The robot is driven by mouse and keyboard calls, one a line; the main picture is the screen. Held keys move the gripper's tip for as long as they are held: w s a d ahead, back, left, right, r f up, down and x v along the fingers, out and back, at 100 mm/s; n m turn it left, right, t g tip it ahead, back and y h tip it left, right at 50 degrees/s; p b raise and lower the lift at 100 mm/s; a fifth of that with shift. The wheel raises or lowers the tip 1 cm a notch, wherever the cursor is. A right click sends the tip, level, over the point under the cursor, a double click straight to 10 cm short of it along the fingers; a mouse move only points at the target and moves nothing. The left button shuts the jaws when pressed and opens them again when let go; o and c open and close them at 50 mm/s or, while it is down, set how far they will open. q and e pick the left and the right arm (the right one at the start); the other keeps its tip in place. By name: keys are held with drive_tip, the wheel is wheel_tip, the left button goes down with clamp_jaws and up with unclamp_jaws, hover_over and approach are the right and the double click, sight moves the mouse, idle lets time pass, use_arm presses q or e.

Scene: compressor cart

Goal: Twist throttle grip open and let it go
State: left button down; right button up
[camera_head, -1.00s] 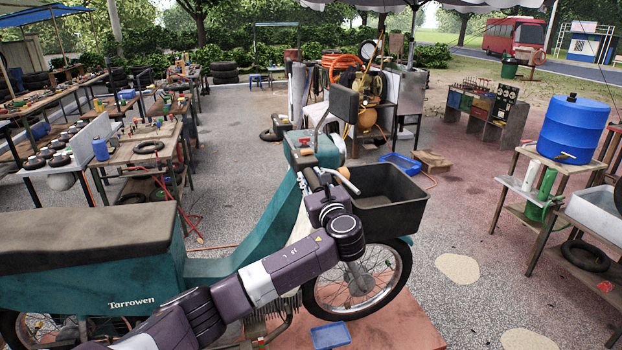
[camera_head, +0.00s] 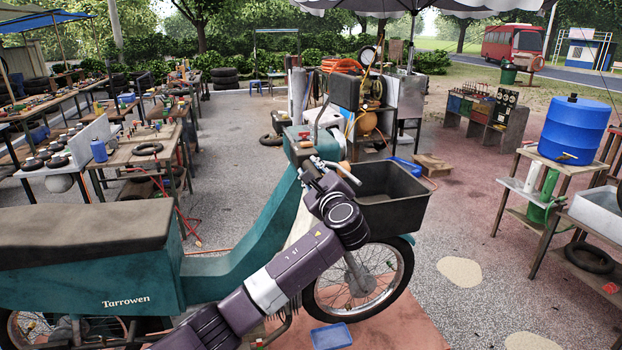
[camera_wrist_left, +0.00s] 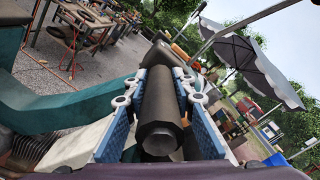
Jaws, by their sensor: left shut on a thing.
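A teal moped (camera_head: 240,235) marked "Tarrowen" stands side-on in the head view, its handlebar near the middle. In the left wrist view the black throttle grip (camera_wrist_left: 160,110) points toward the camera, its round end nearest. My left gripper (camera_wrist_left: 158,85) is shut on the throttle grip, with one blue-grey finger along each side of it. In the head view my left gripper (camera_head: 320,178) is at the handlebar, and my own wrist and the gripper cover most of the grip. My right gripper is not in view.
A dark front basket (camera_head: 385,205) sits just right of my wrist, and a mirror (camera_head: 345,91) rises above the handlebar. A blue tray (camera_head: 331,336) lies on the ground below. A stand with a blue barrel (camera_head: 575,130) is at the right. Workbenches (camera_head: 135,160) are at the left.

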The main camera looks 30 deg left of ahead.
use_arm(q)
drive_tip(key=n+b, duration=0.2)
drive_tip(key=shift+f+n, duration=0.15)
drive_tip(key=shift+n, duration=0.25)
drive_tip(key=shift+n+b, duration=1.1)
drive_tip(key=shift+n, duration=0.3)
drive_tip(key=c, duration=1.6)
unclamp_jaws()
drive_tip(key=shift+s+d, duration=0.1)
drive_tip(key=v, duration=1.1)
drive_tip(key=shift+s+d, duration=0.25)
drive_tip(key=shift+d, duration=0.05)
